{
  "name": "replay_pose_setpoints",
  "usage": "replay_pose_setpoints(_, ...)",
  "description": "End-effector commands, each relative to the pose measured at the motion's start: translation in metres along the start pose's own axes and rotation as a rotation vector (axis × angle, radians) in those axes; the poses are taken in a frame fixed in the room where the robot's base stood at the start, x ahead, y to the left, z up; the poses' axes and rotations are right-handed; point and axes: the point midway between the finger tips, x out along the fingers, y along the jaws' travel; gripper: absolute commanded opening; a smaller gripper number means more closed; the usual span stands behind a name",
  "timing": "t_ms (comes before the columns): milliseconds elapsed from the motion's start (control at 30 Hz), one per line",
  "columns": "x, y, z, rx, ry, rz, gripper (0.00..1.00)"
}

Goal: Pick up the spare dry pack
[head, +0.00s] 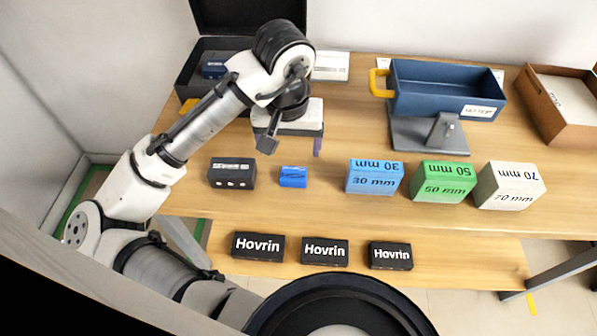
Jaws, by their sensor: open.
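My gripper (292,149) hangs over the table with its two fingers apart, and nothing shows between them. In front of it on the table lie a small blue pack (293,177) and, to its left, a larger dark pack (232,173) with white marks. Three black packs marked "Hovrin" lie on the lower shelf: left (258,246), middle (325,252) and right (390,256). No readable label tells which pack is the spare dry one. My gripper is apart from all of them.
Blue 30 mm (374,178), green 50 mm (443,182) and white 70 mm (510,187) blocks stand in a row at right. Behind them, a blue tray (447,91) sits on a grey stand. An open dark case (190,82), partly behind my arm, holds a blue item.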

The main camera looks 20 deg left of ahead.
Motion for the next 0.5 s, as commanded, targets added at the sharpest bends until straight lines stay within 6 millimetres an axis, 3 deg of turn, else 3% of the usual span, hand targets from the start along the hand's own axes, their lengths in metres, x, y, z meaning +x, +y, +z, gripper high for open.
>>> replay_pose_setpoints(200,0.045,0.002,0.0,0.003,0.001,0.007,0.82)
replay_pose_setpoints(500,0.07,0.003,-0.001,0.003,0.004,0.005,0.82)
